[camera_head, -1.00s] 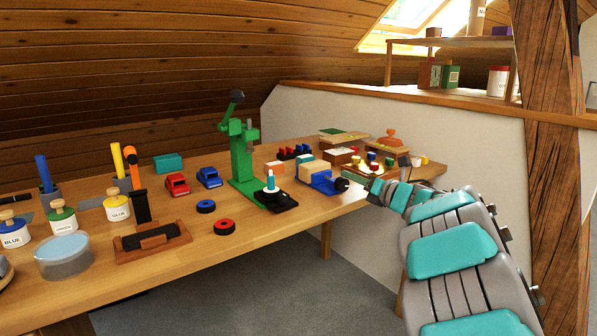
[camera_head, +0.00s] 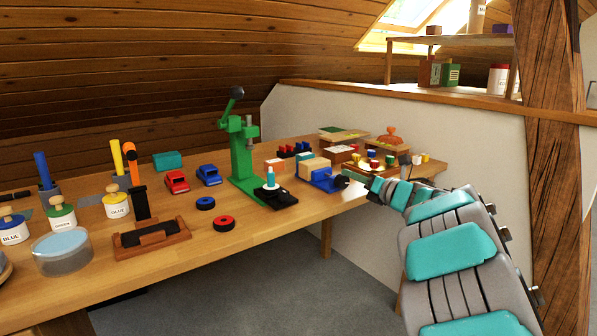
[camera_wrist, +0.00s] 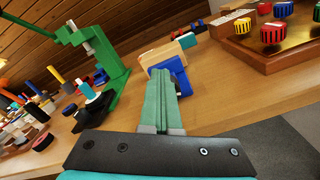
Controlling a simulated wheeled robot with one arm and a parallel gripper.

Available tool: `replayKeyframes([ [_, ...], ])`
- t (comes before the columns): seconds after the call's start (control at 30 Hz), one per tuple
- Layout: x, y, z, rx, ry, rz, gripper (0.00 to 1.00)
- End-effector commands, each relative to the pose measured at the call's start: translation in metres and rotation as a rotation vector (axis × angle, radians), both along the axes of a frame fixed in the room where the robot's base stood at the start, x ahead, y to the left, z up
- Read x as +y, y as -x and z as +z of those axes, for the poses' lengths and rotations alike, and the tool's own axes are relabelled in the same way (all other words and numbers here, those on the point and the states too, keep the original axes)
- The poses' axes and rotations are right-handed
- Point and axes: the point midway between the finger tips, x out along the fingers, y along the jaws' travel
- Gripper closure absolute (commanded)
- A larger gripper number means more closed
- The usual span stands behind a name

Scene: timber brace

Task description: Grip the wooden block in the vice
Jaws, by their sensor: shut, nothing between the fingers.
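The blue vice (camera_head: 322,181) stands near the front edge of the workbench, with a dark handle (camera_head: 341,182) on its right side. The pale wooden block (camera_head: 313,167) sits at the vice's jaws; I cannot tell whether they touch it. In the wrist view the block (camera_wrist: 166,55) shows behind the blue vice (camera_wrist: 181,77). My gripper (camera_head: 349,174) is shut and empty, close to the handle side of the vice. In the wrist view its fingers (camera_wrist: 160,78) are together, pointing at the vice and hiding its near part. Contact with the handle cannot be told.
A green press (camera_head: 243,160) stands left of the vice. A wooden tray with colored pieces (camera_head: 372,166) lies to the right, close to my arm. Toy cars, jars and a tool holder (camera_head: 150,240) fill the bench's left. The bench's front strip is mostly clear.

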Motion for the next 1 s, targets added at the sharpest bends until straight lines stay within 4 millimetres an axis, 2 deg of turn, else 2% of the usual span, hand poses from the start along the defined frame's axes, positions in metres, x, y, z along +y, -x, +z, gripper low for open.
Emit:
replayKeyframes([
  [1.0, -0.0094, -0.0066, -0.0083, 0.004, 0.003, -0.001, 1.0],
])
